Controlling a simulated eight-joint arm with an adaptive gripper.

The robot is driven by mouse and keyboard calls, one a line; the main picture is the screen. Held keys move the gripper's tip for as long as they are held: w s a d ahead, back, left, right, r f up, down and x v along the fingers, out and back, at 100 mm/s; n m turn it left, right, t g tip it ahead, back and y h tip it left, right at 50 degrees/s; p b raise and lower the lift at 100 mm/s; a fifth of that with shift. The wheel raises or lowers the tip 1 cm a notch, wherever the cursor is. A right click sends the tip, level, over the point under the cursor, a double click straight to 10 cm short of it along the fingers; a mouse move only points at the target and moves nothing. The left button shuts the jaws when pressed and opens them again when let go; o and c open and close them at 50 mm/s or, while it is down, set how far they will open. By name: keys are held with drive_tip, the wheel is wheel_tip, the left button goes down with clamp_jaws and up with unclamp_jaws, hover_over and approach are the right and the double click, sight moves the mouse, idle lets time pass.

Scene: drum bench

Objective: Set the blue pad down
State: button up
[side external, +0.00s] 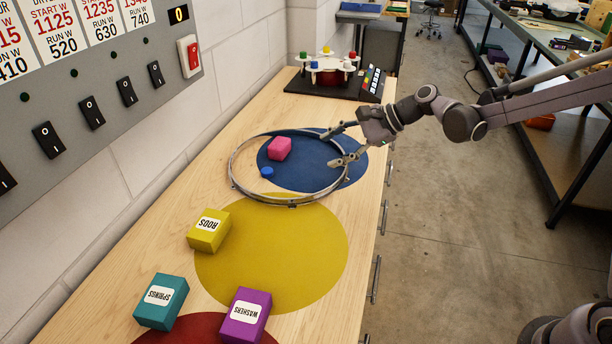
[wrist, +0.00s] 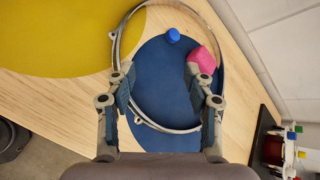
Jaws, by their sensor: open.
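The blue pad (side external: 315,178) shows as a large flat blue disc on the wooden bench; it also shows in the wrist view (wrist: 160,85). A thin metal hoop (side external: 232,185) lies over it, shifted toward the yellow disc, so part of the pad shows outside the hoop. A pink block (side external: 280,148) and a small blue knob-like piece (side external: 267,172) are inside the hoop. My gripper (side external: 328,149) is open above the pad's right side, fingers spread with nothing between them. In the wrist view, the right finger is close to the pink block (wrist: 203,60); contact is unclear.
A yellow disc (side external: 280,255) lies nearer the camera, with a yellow RODS box (side external: 208,230) at its edge. A teal box (side external: 160,302) and a purple box (side external: 246,314) stand by a red disc (side external: 190,332). A white-armed stand (side external: 328,68) is at the far end.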

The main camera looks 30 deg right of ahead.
drive_tip(key=s+d+n+h, duration=0.4)
drive_tip(key=s+n, duration=0.5)
drive_tip(key=s, duration=0.4)
drive_tip(key=s+d+r+n+h, duration=0.1)
drive_tip(key=s+d+n+h, duration=0.3)
drive_tip(key=s+n, duration=0.5)
drive_tip(key=s+d, duration=0.1)
drive_tip(key=s, duration=0.3)
drive_tip(key=shift+s, duration=0.2)
